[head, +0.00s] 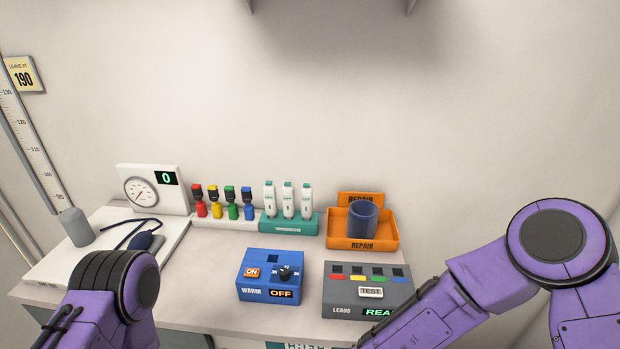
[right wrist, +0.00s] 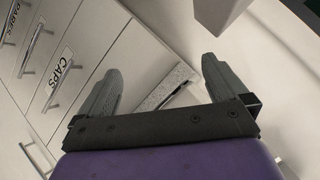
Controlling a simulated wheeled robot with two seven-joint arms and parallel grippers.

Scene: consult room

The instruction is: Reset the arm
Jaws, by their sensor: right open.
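My right gripper (right wrist: 162,70) shows in the right wrist view, its two grey fingers wide apart with nothing between them. It is beside the white drawer fronts and apart from them. In the head view my right arm comes in from the right, across the counter's front right corner, and its gripper is out of frame. My left arm shows at the lower left of the head view, and its gripper is not in view.
Drawers (right wrist: 75,50) are close to my right gripper.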

